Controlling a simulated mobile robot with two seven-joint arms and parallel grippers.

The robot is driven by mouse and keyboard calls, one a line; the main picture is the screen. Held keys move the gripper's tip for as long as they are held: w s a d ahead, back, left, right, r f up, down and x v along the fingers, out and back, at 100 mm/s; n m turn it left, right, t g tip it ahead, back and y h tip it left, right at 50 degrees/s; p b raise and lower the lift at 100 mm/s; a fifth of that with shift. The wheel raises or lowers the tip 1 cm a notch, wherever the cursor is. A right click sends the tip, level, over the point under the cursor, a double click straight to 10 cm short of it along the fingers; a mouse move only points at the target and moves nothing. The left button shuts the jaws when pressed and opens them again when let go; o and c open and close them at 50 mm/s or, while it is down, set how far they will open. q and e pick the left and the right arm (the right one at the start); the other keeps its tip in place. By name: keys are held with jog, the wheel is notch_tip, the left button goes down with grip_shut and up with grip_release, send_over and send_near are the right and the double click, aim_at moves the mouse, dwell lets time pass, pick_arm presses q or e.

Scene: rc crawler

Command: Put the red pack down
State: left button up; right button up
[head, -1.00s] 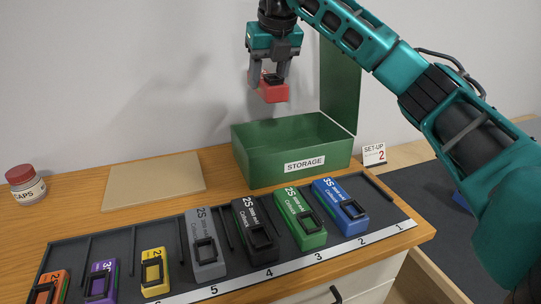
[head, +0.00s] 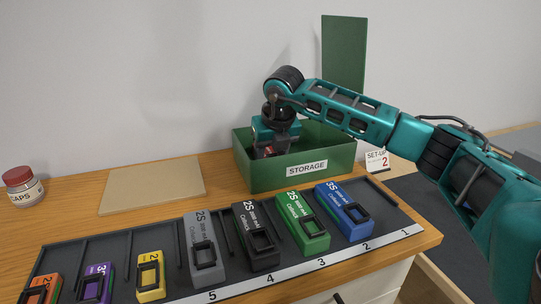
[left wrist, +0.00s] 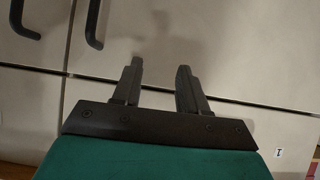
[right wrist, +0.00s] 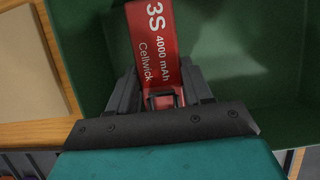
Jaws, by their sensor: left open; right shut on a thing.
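The red pack (right wrist: 154,45), marked 3S 4000 mAh Cellwick, sits between the fingers of my right gripper (right wrist: 160,95), which is shut on it. In the head view my right gripper (head: 268,150) reaches down into the open green box labelled STORAGE (head: 256,178); only a little of the red pack (head: 267,152) shows there. In the right wrist view the green floor and walls of the box (right wrist: 255,60) surround the pack; I cannot tell whether the pack touches the floor. My left gripper (left wrist: 160,85) is open and empty, facing pale cabinet fronts.
A dark tray (head: 120,248) along the front holds several packs in numbered slots, including blue (head: 343,210), green (head: 301,222) and black (head: 256,236). A SET-UP 2 card (head: 377,160) is right of the box.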

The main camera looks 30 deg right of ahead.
jog(key=shift+f, duration=0.2)
jog(key=o, duration=1.3)
jog(key=shift+f, duration=0.1)
pick_arm(q)
jog(key=shift+r, duration=0.1)
pick_arm(e)
jog(key=shift+r, duration=0.4)
pick_arm(q)
jog(key=shift+s+a+p, duration=0.2)
jog(key=shift+a+p, duration=0.15)
jog(key=shift+p, duration=0.2)
pick_arm(e)
jog(key=v, duration=1.1)
jog(key=shift+s+a+r, duration=0.1)
jog(key=shift+s+r, duration=0.15)
jog(key=shift+s, duration=0.05)
